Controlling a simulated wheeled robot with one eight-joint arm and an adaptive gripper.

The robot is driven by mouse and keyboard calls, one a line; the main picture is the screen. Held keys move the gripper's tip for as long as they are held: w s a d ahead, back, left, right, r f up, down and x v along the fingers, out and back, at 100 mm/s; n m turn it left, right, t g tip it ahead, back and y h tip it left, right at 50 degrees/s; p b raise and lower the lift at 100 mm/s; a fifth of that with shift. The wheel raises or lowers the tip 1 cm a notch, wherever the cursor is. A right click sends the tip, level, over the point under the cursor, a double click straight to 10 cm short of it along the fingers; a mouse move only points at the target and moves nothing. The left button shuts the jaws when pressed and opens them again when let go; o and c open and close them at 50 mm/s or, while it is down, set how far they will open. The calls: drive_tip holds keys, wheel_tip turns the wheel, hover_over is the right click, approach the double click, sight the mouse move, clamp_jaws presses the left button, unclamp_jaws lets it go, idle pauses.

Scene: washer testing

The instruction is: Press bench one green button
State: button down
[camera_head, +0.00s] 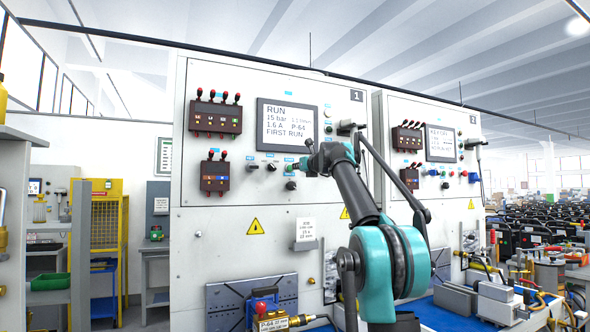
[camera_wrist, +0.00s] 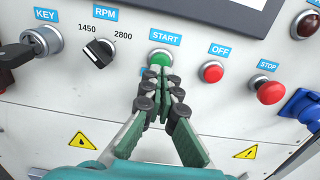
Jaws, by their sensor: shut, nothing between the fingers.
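Bench one is the panel marked 1 (camera_head: 357,95) in the head view. Its green button (camera_wrist: 161,56), under a START label, shows in the wrist view just beyond my fingertips. My gripper (camera_wrist: 158,72) is shut and empty, its fingertips overlapping the lower edge of the button. I cannot tell whether they touch it. In the head view my gripper (camera_head: 296,167) is at the row of controls below the display (camera_head: 287,125), which reads RUN and FIRST RUN. My gripper and arm hide part of that row there.
Right of the green button are the red OFF button (camera_wrist: 211,72), the red STOP button (camera_wrist: 270,91) and a blue connector (camera_wrist: 300,104). Left are the RPM knob (camera_wrist: 99,50) and KEY switch (camera_wrist: 42,40). Bench two (camera_head: 473,104) stands to the right.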

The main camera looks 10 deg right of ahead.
drive_tip(key=v, duration=0.9)
drive_tip(key=shift+s+d, duration=0.15)
drive_tip(key=shift+s, duration=0.1)
drive_tip(key=shift+d+r, duration=0.1)
idle(0.3)
